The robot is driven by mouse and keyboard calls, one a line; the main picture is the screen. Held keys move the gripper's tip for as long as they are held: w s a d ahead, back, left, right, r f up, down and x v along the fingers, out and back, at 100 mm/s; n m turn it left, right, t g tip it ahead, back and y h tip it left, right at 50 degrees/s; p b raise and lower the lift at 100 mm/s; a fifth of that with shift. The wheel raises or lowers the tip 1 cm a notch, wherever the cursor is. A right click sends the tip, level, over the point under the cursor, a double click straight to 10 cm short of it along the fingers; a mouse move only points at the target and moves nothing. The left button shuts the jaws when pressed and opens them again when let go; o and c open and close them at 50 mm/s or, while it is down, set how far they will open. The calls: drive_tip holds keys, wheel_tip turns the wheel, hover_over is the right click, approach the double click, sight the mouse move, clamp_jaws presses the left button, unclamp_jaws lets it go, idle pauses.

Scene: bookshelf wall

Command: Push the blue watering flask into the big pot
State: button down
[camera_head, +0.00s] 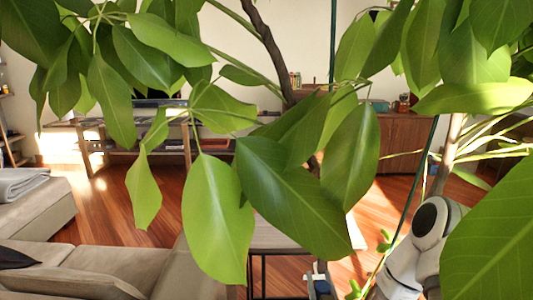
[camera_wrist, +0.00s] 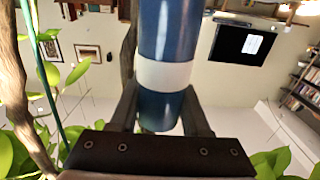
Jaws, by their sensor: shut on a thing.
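The blue flask (camera_wrist: 166,30) with a white band shows upright in the picture in the wrist view. My gripper (camera_wrist: 162,100) is shut on it, with one dark finger on each side of its banded end. The far end of the flask runs out of the picture at the top. In the head view, my white and black arm (camera_head: 430,220) shows at the lower right, partly behind leaves. A small blue and white patch (camera_head: 318,277) shows at the bottom edge there; I cannot tell whether it is the flask. The big pot is not in sight in either view.
Large green leaves (camera_head: 215,215) and a thin trunk (camera_head: 265,35) block much of the head view. A grey table (camera_head: 272,235) stands behind them. A beige sofa (camera_head: 90,265) is at left. In the wrist view, a trunk (camera_wrist: 20,95) and green pole are close at left.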

wheel_tip(320, 180, down, 22)
drive_tip(key=b, duration=2)
drive_tip(key=shift+r, duration=0.15)
drive_tip(key=shift+a+r, duration=0.1)
